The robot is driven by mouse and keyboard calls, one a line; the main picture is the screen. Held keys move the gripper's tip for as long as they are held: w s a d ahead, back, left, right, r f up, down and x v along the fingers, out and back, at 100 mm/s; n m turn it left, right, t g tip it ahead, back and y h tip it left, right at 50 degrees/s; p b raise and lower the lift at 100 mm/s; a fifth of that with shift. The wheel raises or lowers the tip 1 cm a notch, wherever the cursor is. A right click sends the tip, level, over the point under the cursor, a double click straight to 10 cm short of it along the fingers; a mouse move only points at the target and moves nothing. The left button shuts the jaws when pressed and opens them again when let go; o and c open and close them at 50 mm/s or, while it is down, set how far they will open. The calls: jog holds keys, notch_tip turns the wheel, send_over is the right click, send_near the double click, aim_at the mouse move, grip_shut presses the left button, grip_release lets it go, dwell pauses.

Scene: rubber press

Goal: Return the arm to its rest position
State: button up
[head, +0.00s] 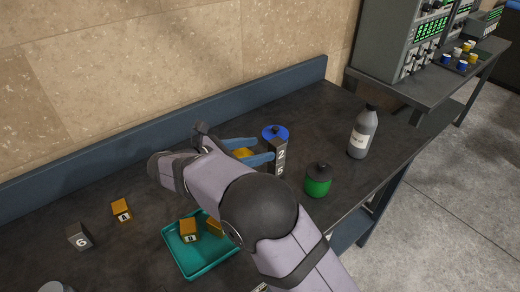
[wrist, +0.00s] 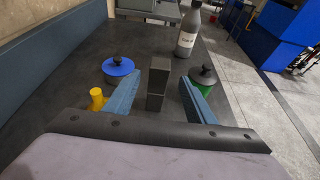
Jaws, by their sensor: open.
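My gripper (head: 266,150) is open, with its blue fingers level above the dark table. In the wrist view, my gripper (wrist: 161,76) has a stack of dark grey blocks (wrist: 157,84) in the gap between its fingers, with room on both sides. In the head view, the stack (head: 281,156) stands upright just beyond the fingertips and shows numbers on its side. I cannot tell how far the tips reach beside it. My arm covers part of the tabletop and of the teal tray (head: 199,272).
A blue-lidded jar (wrist: 120,67) and a yellow piece (wrist: 97,98) stand left of the fingers; a green jar (head: 318,185) and grey bottle (head: 361,138) stand right. Yellow blocks (head: 188,230) lie in the tray. A grey cube (head: 79,237) and yellow cube (head: 121,210) are at left.

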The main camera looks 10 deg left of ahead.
dwell(0.3)
jog(key=d+r+m+g+p, duration=0.2)
jog(key=d+r+m, duration=0.1)
jog(key=d+m, duration=0.4)
jog(key=s+d+f+m+g+y, duration=0.2)
jog(key=s+d+f+m+g, duration=0.15)
jog(key=d, duration=0.25)
jog(key=s+d+f+m+g+y, duration=0.1)
jog(key=s+d+f+m+g, duration=0.15)
jog(key=s+d, duration=0.35)
jog(key=s+d+f+m+g+y, duration=0.1)
jog(key=s+d+f+m+y, duration=0.1)
jog(key=s+m, duration=0.5)
jog(key=s+d+f+m+y+p, duration=0.1)
jog(key=s+d+f+m+y, duration=0.1)
jog(key=s+f+m+y, duration=0.2)
jog(key=shift+s+f+m+g+y, duration=0.4)
jog(key=shift+s+m, duration=1.1)
jog(key=shift+s, duration=0.85)
